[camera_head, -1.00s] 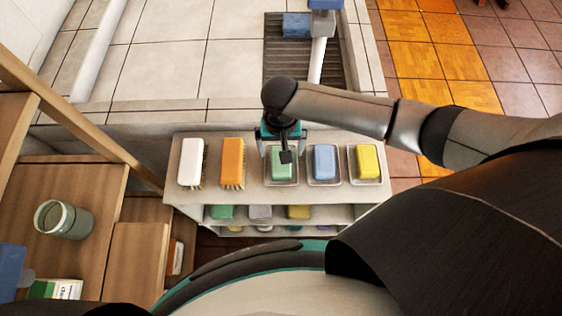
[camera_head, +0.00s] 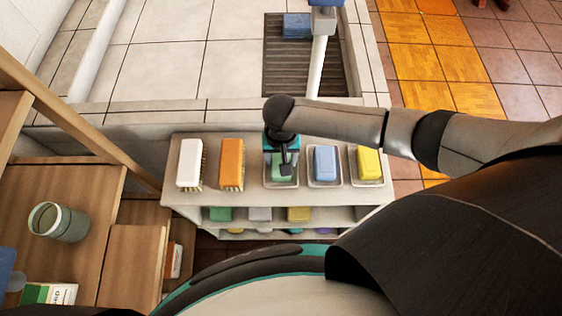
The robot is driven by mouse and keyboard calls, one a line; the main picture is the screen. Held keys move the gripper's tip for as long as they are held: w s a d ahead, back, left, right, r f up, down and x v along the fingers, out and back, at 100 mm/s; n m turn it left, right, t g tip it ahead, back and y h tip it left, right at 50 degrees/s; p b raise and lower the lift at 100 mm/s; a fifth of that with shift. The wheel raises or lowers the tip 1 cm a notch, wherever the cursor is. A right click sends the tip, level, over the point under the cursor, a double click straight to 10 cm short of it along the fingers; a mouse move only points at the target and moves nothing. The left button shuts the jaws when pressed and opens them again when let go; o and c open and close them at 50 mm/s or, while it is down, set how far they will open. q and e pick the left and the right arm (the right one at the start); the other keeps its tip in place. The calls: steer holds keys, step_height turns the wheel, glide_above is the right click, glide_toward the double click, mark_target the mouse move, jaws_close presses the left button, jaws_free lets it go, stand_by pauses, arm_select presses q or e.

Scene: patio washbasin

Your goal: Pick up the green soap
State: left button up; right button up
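The green soap (camera_head: 278,173) sits in a small dish (camera_head: 281,185) on the top of the low shelf. It is in the middle of the row, and my gripper partly hides it. My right gripper (camera_head: 283,160) points down over the green soap, with its fingers at the soap. The wrist and the dark finger parts cover the contact, so I cannot tell whether the fingers are closed on it. My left gripper is out of view.
A blue soap (camera_head: 325,162) and a yellow soap (camera_head: 369,162) lie in dishes to the right. A white brush (camera_head: 190,163) and an orange brush (camera_head: 232,163) stand to the left. A lower shelf (camera_head: 340,213) holds several more soaps. A jar (camera_head: 58,222) stands on wood at left.

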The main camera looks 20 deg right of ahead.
mark_target(281, 161)
jaws_close()
stand_by(0.4)
step_height(281, 161, up, 20)
steer(key=p, duration=0.5)
jaws_free()
jaws_close()
